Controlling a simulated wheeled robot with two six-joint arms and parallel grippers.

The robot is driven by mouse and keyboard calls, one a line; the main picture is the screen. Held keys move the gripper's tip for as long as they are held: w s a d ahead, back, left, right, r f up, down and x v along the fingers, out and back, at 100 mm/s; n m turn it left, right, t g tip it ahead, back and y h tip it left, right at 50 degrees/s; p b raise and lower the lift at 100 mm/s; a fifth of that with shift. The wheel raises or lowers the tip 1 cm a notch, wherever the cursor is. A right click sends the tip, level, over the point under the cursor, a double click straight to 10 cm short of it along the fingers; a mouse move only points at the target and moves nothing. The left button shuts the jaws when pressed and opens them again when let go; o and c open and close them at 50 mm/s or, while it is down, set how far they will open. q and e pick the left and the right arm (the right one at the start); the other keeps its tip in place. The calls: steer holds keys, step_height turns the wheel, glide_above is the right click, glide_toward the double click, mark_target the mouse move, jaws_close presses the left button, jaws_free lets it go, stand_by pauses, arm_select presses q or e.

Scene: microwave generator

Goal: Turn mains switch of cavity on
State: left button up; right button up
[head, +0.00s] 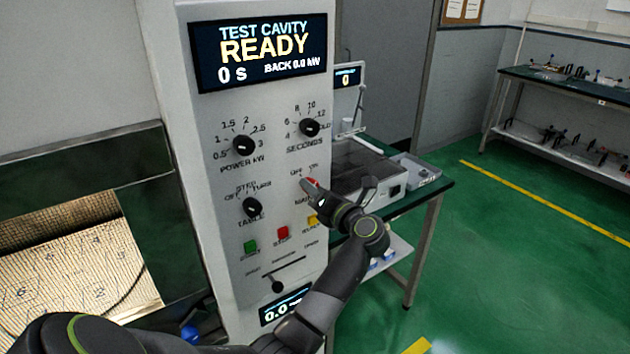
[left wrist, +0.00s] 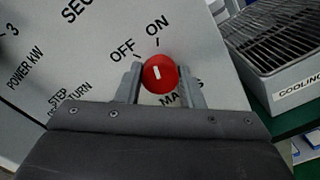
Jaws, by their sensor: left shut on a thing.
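The red mains switch knob (left wrist: 165,85) sits on the panel below the OFF and ON labels in the left wrist view. Its white mark stands nearly upright in that picture, roughly toward ON. My left gripper (left wrist: 162,80) has one finger on each side of the knob and is shut on it. In the head view my left gripper (head: 312,187) reaches the panel from the lower right, and only part of the red knob (head: 312,182) shows. My right gripper is not in view.
The display (head: 262,52) reads TEST CAVITY READY. The power knob (head: 243,146), seconds knob (head: 309,127) and table knob (head: 252,207) are nearby. Green (head: 251,246) and red (head: 283,232) buttons sit below. A bench (head: 428,195) stands right of the panel.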

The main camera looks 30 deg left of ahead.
arm_select(q)
steer(key=shift+m+p, duration=0.8)
steer(key=shift+m, duration=0.3)
steer(key=o, duration=1)
